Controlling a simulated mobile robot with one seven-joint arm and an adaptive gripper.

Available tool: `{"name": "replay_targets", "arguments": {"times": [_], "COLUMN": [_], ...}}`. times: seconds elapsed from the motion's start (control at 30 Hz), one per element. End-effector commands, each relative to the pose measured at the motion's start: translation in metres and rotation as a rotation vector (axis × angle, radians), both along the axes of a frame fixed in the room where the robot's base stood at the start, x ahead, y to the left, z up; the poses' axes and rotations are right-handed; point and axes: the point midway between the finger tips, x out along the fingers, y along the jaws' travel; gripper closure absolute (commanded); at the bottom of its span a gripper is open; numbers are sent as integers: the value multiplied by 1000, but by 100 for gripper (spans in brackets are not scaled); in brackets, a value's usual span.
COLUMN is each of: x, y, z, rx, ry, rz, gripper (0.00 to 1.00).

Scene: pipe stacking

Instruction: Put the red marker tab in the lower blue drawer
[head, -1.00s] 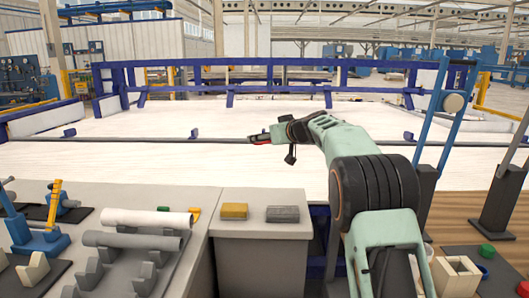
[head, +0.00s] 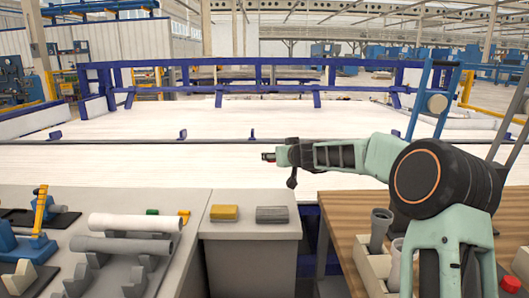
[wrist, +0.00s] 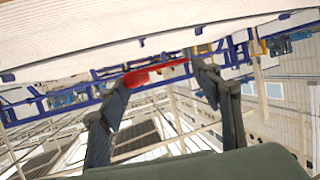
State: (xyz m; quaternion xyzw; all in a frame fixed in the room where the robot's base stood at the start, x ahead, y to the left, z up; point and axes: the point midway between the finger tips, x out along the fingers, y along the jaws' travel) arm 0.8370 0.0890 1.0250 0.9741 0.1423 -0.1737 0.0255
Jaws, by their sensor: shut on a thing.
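My gripper (head: 270,156) is held out over the white surface, pointing left in the head view. In the wrist view my gripper (wrist: 162,72) has its two dark fingers closed on the red marker tab (wrist: 155,75), which spans the gap between the fingertips. The tab is in the air, clear of any surface. I cannot make out a blue drawer in either view.
A grey bench holds a white pipe (head: 136,222) and a grey pipe (head: 122,245) on cradles. A wooden table (head: 345,215) with grey tubes (head: 380,225) stands at right. Blue rails (head: 250,75) lie behind.

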Motion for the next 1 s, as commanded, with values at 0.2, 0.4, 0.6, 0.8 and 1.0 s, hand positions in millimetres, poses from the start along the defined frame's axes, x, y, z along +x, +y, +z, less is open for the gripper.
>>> {"name": "replay_targets", "arguments": {"times": [0.2, 0.4, 0.6, 0.8, 1.0], "x": [-8, -16, -42, -75, -101], "y": [-17, -30, -63, -88, -102], "z": [-11, -21, -46, -64, -75], "rx": [2, -5, -9, -10, -7], "ry": [-3, -5, -3, -7, -4], "rz": [-53, -98, -204, -291, -334], "gripper": [61, 61, 61, 61, 61]}}
